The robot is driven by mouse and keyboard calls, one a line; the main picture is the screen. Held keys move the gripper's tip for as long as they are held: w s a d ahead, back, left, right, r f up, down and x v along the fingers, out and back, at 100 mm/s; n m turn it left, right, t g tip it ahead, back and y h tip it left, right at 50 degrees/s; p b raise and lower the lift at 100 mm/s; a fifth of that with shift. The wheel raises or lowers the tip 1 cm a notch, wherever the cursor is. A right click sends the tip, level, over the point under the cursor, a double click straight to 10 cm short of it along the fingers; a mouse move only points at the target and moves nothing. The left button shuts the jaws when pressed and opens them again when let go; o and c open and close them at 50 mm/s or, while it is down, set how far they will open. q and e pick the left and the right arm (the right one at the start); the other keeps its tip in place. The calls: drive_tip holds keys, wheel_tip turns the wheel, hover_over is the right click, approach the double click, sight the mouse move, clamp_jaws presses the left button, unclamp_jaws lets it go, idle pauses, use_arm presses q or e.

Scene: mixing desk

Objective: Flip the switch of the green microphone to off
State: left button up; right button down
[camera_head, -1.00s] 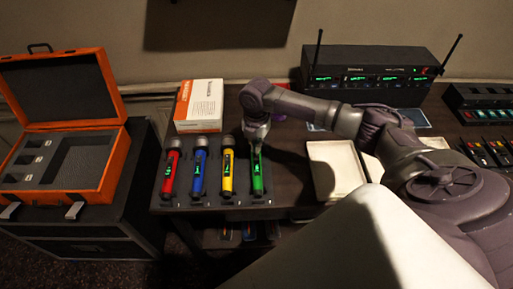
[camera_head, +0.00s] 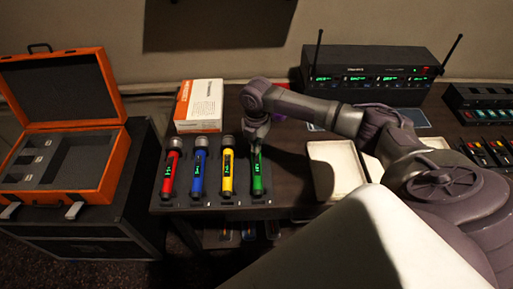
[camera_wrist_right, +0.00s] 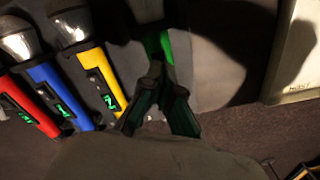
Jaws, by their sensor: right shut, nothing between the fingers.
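The green microphone (camera_head: 257,178) lies in the rightmost slot of a dark holder (camera_head: 210,205), with a lit display on its body. Its head end is hidden behind my right gripper (camera_head: 255,146). In the right wrist view part of its green body (camera_wrist_right: 163,45) shows just beyond the fingertips. My right gripper is shut and empty, its fingertips (camera_wrist_right: 155,72) together, over the green microphone. I cannot tell whether they touch it, and its switch is not clear to see. My left gripper is not in view.
Yellow (camera_head: 228,178), blue (camera_head: 199,178) and red (camera_head: 171,178) microphones lie to the left in the holder. A white box (camera_head: 200,105) stands behind them. Pale trays (camera_head: 337,170) lie to the right. A receiver with antennas (camera_head: 365,75) stands at the back. An open orange case (camera_head: 65,160) is at left.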

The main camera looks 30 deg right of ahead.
drive_tip(key=shift+s+f+b, duration=0.1)
drive_tip(key=shift+f+b, duration=0.55)
drive_tip(key=shift+f, duration=0.6)
idle(0.6)
wheel_tip(320, 180, up, 2)
drive_tip(key=shift+r+p, duration=0.1)
drive_tip(key=shift+p, duration=1.1)
wheel_tip(320, 180, up, 5)
drive_tip(key=p, duration=0.5)
